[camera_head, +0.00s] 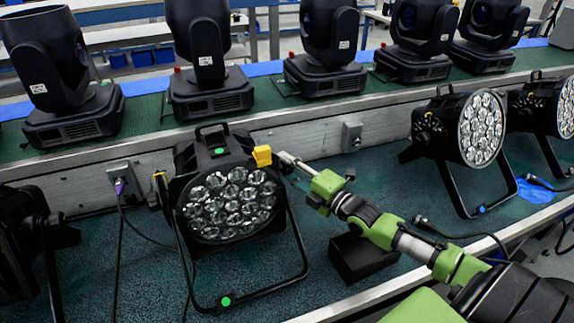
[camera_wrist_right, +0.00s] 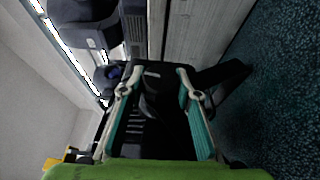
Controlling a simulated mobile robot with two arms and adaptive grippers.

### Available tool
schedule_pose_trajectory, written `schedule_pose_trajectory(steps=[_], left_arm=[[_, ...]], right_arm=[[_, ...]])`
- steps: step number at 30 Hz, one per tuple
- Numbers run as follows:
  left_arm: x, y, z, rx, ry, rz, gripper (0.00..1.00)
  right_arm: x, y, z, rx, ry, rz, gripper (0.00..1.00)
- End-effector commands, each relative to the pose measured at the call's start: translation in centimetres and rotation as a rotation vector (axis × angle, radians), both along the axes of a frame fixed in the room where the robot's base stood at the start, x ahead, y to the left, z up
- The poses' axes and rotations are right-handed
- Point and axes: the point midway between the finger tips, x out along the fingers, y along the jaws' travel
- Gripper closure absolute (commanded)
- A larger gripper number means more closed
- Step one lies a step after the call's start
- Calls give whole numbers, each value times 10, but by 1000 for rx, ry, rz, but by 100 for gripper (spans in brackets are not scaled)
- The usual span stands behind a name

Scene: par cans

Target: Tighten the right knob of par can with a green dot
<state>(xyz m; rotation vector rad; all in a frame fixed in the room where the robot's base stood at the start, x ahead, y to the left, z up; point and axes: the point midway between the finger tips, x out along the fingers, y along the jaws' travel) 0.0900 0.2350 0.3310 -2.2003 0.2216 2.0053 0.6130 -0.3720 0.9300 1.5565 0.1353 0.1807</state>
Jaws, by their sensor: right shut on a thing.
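The par can with a green dot (camera_head: 228,200) stands in its black yoke on the lower teal shelf, its lens face toward me. One green dot (camera_head: 226,301) is on the yoke's front bar, another on top of the housing. A yellow piece (camera_head: 262,156) is at its upper right side. My right gripper (camera_head: 284,158) reaches in from the right to that side. Its fingers are apart around something dark in the right wrist view (camera_wrist_right: 158,95), at the right knob's place. The knob itself is mostly hidden by the fingers. My left gripper is not in view.
Another par can (camera_head: 470,128) with a blue dot stands at the right, one more at the far right edge, and a dark one at the left edge. Moving heads line the upper shelf. A black box (camera_head: 361,256) lies below my right arm. Cables hang left of the can.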

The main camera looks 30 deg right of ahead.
Motion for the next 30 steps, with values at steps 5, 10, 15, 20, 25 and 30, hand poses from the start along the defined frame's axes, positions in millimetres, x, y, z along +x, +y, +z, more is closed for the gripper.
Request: schedule_pose_trajectory(steps=[5, 10, 15, 20, 25, 30], left_arm=[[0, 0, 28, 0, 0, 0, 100], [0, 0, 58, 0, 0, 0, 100], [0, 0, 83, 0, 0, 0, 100], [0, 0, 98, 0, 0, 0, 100], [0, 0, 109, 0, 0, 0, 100], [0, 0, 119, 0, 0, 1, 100]], right_arm=[[0, 0, 8, 13, 72, 0, 91], [0, 0, 11, 30, 183, 0, 91], [0, -1, 10, 52, 312, -1, 91], [1, -1, 8, 71, 414, 0, 91], [2, -2, 7, 88, 507, -2, 91], [2, -2, 7, 106, 597, -3, 91]])
